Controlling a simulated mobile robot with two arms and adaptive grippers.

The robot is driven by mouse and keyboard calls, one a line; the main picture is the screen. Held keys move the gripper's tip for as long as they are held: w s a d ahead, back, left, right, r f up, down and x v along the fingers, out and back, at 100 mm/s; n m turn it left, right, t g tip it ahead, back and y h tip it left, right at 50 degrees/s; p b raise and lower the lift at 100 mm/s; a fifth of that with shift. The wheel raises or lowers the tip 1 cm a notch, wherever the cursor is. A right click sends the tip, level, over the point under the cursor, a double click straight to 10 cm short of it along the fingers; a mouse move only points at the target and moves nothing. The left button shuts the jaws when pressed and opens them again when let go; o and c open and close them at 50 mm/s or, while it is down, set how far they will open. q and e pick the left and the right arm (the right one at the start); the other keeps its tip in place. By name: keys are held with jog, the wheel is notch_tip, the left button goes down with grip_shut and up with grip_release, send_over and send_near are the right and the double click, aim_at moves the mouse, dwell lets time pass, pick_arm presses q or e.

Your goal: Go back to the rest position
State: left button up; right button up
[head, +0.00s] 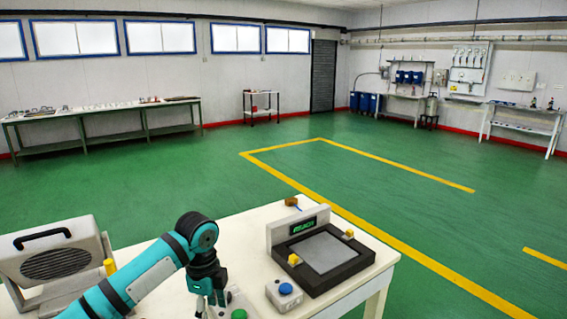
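My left arm, teal and black, comes in from the lower left over the white table (250,218). My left gripper (212,300) hangs fingers-down above the table's front part, close to the bottom edge of the picture. I see no object held in it, but its finger opening is too small and dark to judge. My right gripper is not in view. A dispensing station with a green display (303,227) and a dark base with a grey square plate (325,252) stands to the right of the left gripper, apart from it.
A blue-button box (285,292) and a green button (239,314) are close right of the gripper. A grey vented machine (55,262) stands left, beside a yellow post (110,266). A brown block (291,201) lies at the table's back. Green floor beyond is open.

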pick_arm(q)
jog(key=s+d+f+n+t+h, duration=0.1)
jog(key=s+d+f+n, duration=0.25)
jog(key=s+f, duration=0.4)
jog(key=s+d+f+n+h, duration=0.25)
jog(key=s+d+f, duration=0.25)
jog(key=s+f, duration=0.25)
jog(key=s+a+n+t+y, duration=0.2)
jog(key=s+a+n+y, duration=0.2)
jog(key=s+a+n, duration=1.1)
notch_tip(320, 180, down, 24)
jog(key=s+d+m+g, duration=0.1)
jog(key=s+d+m, duration=0.1)
jog(key=d+m, duration=0.1)
jog(key=s+a+f, duration=0.1)
jog(key=s+f, duration=0.7)
jog(key=f, duration=0.1)
jog(key=s+a+f+g, duration=0.1)
jog(key=s+a+f, duration=0.1)
jog(key=s+f, duration=0.6)
jog(key=shift+s+a+f, duration=0.3)
jog(key=shift+s+f, duration=0.05)
jog(key=shift+s, duration=0.45)
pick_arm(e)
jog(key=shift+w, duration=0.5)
